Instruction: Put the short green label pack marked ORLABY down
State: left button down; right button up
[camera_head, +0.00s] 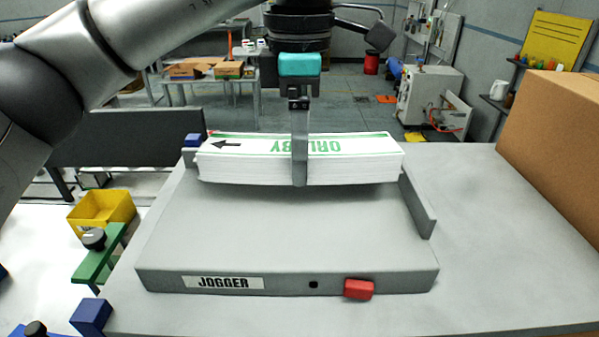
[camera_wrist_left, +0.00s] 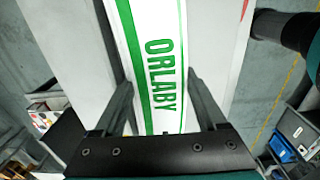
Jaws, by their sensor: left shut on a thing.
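The ORLABY label pack (camera_head: 355,160) is a white stack with green edge lines and green lettering, upside down in the head view, with a black arrow at its left end. It lies level across the back part of the grey jogger tray (camera_head: 290,240). I cannot tell whether it touches the tray. My left gripper (camera_head: 300,165) comes down from above and is shut on the middle of the pack. In the left wrist view the pack (camera_wrist_left: 152,65) runs between the two dark fingers (camera_wrist_left: 165,100). My right gripper is not in view.
The jogger has a raised right wall (camera_head: 418,205) and a red button (camera_head: 358,289) at the front. A cardboard box (camera_head: 555,140) stands at the right. A yellow bin (camera_head: 102,208) and a green clamp-like part (camera_head: 97,258) are at the left. The tray's front half is clear.

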pick_arm(q)
jog(key=shift+f, duration=2)
jog(key=shift+f, duration=0.2)
grip_release()
jog(key=shift+r, duration=0.1)
notch_tip(320, 180, up, 12)
jog(key=shift+r, duration=0.15)
